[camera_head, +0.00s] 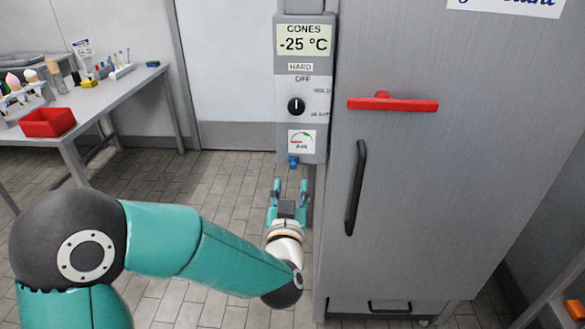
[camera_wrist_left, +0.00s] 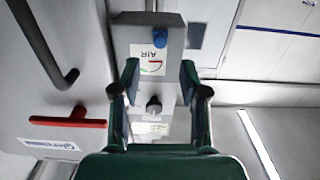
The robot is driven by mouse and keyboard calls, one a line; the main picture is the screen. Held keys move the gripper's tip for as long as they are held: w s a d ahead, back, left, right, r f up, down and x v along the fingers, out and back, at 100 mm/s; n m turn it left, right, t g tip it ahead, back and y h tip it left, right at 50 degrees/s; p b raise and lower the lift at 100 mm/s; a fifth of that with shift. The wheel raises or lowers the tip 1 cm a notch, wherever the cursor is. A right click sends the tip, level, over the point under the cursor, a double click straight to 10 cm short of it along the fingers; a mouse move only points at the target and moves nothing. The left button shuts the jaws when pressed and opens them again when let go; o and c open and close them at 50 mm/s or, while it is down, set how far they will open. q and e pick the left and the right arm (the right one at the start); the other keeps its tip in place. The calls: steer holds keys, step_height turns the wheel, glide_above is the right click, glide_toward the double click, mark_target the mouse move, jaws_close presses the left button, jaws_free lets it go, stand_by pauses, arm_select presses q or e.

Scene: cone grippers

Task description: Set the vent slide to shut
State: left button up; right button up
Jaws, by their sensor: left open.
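The grey control box (camera_head: 283,100) hangs on the left side of the cabinet. Near its bottom is a label with a coloured arc (camera_head: 301,141), and the wrist view shows it upside down, reading AIR (camera_wrist_left: 150,60). A small blue knob (camera_head: 293,161), likely the vent slide, sits at the box's lower edge, left of centre. It also shows in the left wrist view (camera_wrist_left: 160,37). My left gripper (camera_head: 290,188) is open and empty, just below the knob and apart from it; its fingers (camera_wrist_left: 159,78) frame the box in the wrist view. My right gripper is out of view.
The tall grey cabinet (camera_head: 450,190) stands right of the box, with a red bar handle (camera_head: 393,104) and a black handle (camera_head: 356,188). A black dial (camera_head: 296,106) is above the label. A table with a red bin (camera_head: 47,122) is left. Floor between is clear.

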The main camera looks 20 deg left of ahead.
mark_target(293, 167)
arm_select(q)
steer(key=p+x, duration=0.1)
steer(key=x, duration=0.6)
steer(key=shift+f, duration=0.1)
jaws_close()
